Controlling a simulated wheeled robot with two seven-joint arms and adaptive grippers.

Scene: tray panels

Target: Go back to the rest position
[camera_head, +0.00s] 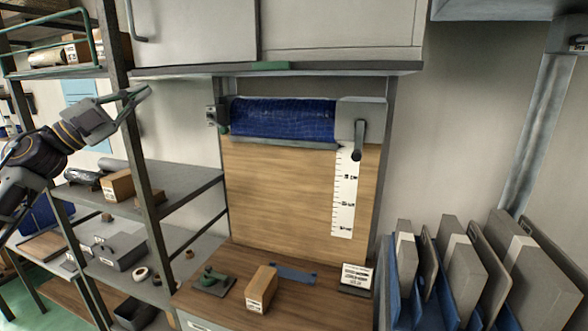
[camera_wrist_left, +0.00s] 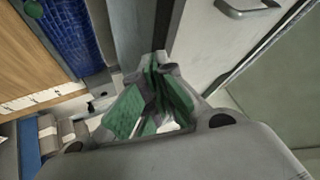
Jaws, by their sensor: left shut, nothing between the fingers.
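My left gripper (camera_head: 143,93) is raised at the upper left of the head view, in front of the shelf rack and below the level of the wall cabinet. Its arm comes in from the left edge. Its fingers are together with nothing between them. In the left wrist view the fingertips of the left gripper (camera_wrist_left: 156,62) meet, with green inner pads showing. The gripper looks clear of the things around it. My right gripper is in neither view.
A metal shelf rack (camera_head: 190,178) stands at left with boxes. A blue roll (camera_head: 283,118) hangs above a wooden board (camera_head: 275,190). A small cardboard box (camera_head: 262,289) lies on the brown worktop (camera_head: 240,262). Grey panels (camera_head: 465,275) stand in blue dividers at right. A cabinet (camera_head: 195,32) overhangs above.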

